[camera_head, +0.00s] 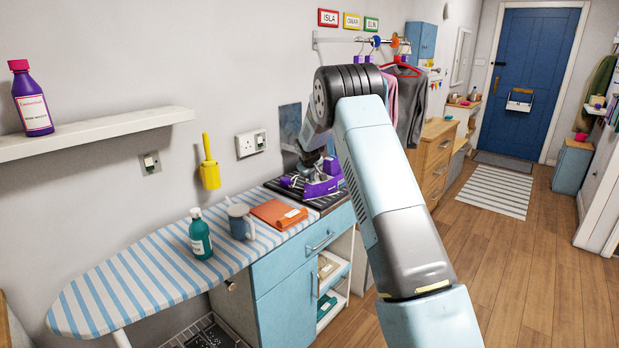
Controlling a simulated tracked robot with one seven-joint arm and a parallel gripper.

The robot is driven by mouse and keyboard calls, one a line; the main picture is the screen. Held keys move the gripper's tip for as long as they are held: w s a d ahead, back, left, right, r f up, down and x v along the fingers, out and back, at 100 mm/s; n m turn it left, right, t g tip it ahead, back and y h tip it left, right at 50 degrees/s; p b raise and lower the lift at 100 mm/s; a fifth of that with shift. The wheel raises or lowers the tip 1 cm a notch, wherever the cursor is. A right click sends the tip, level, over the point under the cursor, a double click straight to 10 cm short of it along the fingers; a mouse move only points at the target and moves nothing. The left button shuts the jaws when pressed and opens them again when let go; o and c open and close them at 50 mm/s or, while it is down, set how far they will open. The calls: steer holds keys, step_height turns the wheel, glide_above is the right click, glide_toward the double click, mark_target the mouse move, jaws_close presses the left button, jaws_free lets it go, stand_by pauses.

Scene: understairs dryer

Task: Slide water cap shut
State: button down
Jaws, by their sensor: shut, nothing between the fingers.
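A purple steam iron (318,187) rests on a dark ribbed mat (290,190) at the far right end of the counter. Its water cap is too small to make out. My arm reaches over from the right and bends down to the iron. My gripper (308,167) is at the top of the iron, shut and holding nothing. The fingertips are small and partly lost against the iron, so I cannot tell whether they touch it. My forearm hides part of the iron's right side.
A striped ironing board (150,265) bears a teal bottle (200,235) and a grey-blue mug (239,221). A folded orange cloth (279,214) lies beside the mat. A wall socket (251,142) and a shelf (95,133) are behind.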

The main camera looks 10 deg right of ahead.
steer(key=shift+s+a, duration=0.15)
steer(key=shift+s, duration=0.05)
steer(key=s+a+f+v, duration=0.1)
steer(key=a+v, duration=0.1)
steer(key=v, duration=1)
steer(key=s+d+r+m, duration=0.1)
steer(key=s+r, duration=0.5)
steer(key=s, duration=0.3)
steer(key=s+d+r+m+y, duration=0.1)
steer(key=s+r, duration=0.5)
steer(key=s, duration=0.4)
steer(key=s+r+m, duration=0.2)
steer(key=s+r, duration=0.3)
steer(key=s, duration=0.4)
steer(key=s+a+f+m+g+y, duration=0.1)
steer(key=s, duration=2.8)
steer(key=shift+s+f+m+g, duration=0.25)
steer(key=shift+f+m+g, duration=0.05)
steer(key=shift+f+m, duration=0.1)
